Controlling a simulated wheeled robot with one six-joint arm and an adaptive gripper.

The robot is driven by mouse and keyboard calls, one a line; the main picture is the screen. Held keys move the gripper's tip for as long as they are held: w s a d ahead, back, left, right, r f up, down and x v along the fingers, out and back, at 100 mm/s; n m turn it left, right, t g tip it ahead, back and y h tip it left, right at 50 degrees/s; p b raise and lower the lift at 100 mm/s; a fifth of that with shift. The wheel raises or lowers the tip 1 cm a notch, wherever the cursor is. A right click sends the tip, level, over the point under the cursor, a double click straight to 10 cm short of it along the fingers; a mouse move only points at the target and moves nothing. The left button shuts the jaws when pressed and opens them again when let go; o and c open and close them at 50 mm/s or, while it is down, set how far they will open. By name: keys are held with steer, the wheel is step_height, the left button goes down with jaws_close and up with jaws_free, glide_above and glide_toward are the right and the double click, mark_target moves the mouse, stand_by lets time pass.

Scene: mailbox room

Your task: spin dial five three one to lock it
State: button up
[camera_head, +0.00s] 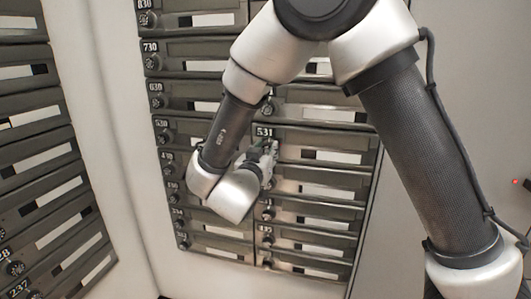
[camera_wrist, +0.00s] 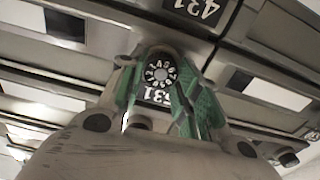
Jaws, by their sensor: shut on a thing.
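The dial (camera_wrist: 159,74) of box 531 is a round dark knob with white numbers around a pale centre, seen in the wrist view. My gripper (camera_wrist: 162,84) has its green-padded fingers on both sides of the dial and is shut on it. A partly covered number plate (camera_wrist: 157,96) shows just below the dial, between the fingers. In the head view the 531 plate (camera_head: 264,132) is on the right column of boxes, and my gripper (camera_head: 268,152) is just below it. The dial itself is hidden there by my gripper.
Dark mailbox doors (camera_head: 325,154) with pale windows and small dials fill the wall around my gripper. Another bank of boxes (camera_head: 38,160) stands on the left. The plain wall (camera_head: 470,90) on the right is clear.

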steer(key=m, duration=0.8)
steer(key=shift+d, duration=0.1)
steer(key=m, duration=0.4)
steer(key=shift+f+m, duration=0.1)
steer(key=shift+m, duration=0.2)
steer(key=m, duration=0.3)
steer(key=shift+d+m, duration=0.1)
steer(key=shift+m, duration=0.3)
steer(key=m, duration=0.4)
steer(key=shift+f, duration=0.15)
steer(key=shift+f+m, duration=0.15)
steer(key=shift+m, duration=6.05)
